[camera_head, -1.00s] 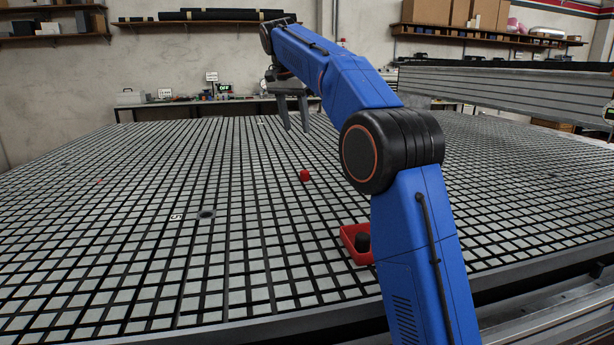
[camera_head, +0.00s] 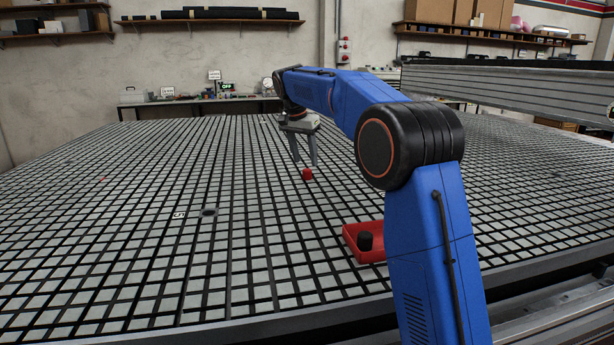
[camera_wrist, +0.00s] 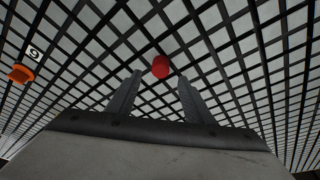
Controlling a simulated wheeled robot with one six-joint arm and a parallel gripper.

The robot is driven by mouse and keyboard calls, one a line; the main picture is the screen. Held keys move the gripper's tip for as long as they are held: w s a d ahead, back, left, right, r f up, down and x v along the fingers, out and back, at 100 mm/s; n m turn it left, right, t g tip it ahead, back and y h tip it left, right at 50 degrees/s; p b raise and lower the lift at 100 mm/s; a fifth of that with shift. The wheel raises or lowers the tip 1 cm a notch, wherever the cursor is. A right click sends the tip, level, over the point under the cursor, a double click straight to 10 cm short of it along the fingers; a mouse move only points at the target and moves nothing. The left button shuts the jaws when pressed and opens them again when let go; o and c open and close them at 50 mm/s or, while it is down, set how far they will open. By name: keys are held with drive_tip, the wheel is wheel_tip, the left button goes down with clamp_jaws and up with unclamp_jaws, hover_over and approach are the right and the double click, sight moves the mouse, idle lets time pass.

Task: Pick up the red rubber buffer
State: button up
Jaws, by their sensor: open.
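The red rubber buffer (camera_head: 307,174) is a small red cylinder standing on the grid table (camera_head: 110,240). In the wrist view the red buffer (camera_wrist: 161,67) shows just beyond the fingertips, between their lines. My gripper (camera_head: 305,164) is open and empty, with its fingers pointing down. In the head view its fingertips appear at about the height of the buffer in the picture, close to it. In the wrist view the open fingers of my gripper (camera_wrist: 160,80) stand on either side, with the buffer ahead of them. I cannot tell the exact gap.
A red tray (camera_head: 370,257) holding a black cylinder (camera_head: 365,241) sits near the front edge, partly behind my arm. A dark round fitting (camera_head: 209,212) lies left on the grid. An orange object (camera_wrist: 22,74) shows beside a number tag in the wrist view. Grid around the buffer is clear.

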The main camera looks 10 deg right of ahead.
sight(307, 170)
drive_tip(key=shift+x, duration=2.1)
drive_tip(key=shift+s+a, duration=0.1)
drive_tip(key=shift+a, duration=0.05)
drive_tip(key=c, duration=1.1)
